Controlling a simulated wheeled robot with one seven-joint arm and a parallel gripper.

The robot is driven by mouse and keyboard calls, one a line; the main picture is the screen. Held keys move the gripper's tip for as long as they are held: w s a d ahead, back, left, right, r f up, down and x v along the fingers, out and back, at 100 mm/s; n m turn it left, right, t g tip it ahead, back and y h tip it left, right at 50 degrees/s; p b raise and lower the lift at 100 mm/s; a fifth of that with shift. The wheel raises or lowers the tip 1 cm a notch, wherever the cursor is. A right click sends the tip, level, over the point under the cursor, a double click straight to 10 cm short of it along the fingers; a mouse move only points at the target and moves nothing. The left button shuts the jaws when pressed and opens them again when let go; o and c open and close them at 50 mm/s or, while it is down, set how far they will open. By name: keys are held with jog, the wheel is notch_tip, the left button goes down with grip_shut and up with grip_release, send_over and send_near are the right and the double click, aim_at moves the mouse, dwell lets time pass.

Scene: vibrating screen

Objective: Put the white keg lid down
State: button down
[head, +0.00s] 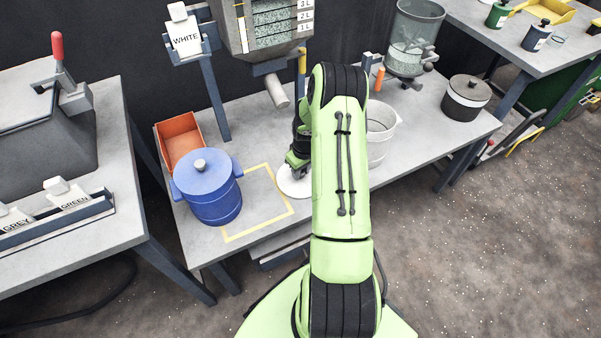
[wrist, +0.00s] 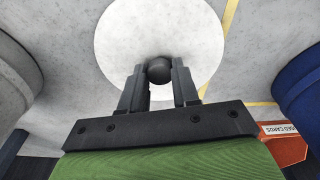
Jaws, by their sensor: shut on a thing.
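The white keg lid (wrist: 160,35) is a round white disc with a dark knob (wrist: 159,69). In the wrist view my gripper (wrist: 159,75) is shut on that knob, one finger on each side. In the head view the lid (head: 294,183) shows beside my gripper (head: 298,166), just right of the yellow outlined square on the grey bench. My arm covers part of the area to its right. I cannot tell whether the lid touches the bench top or hangs slightly above it.
A blue lidded keg (head: 213,190) stands left, overlapping the yellow outline (head: 268,170). An orange bin (head: 180,139) sits behind it. A white keg (head: 380,130), partly behind my arm, stands right. A dispenser spout (head: 277,92) hangs behind. The outlined square's right part is bare.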

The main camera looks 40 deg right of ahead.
jog(key=shift+f, duration=0.1)
jog(key=c, duration=0.8)
grip_release()
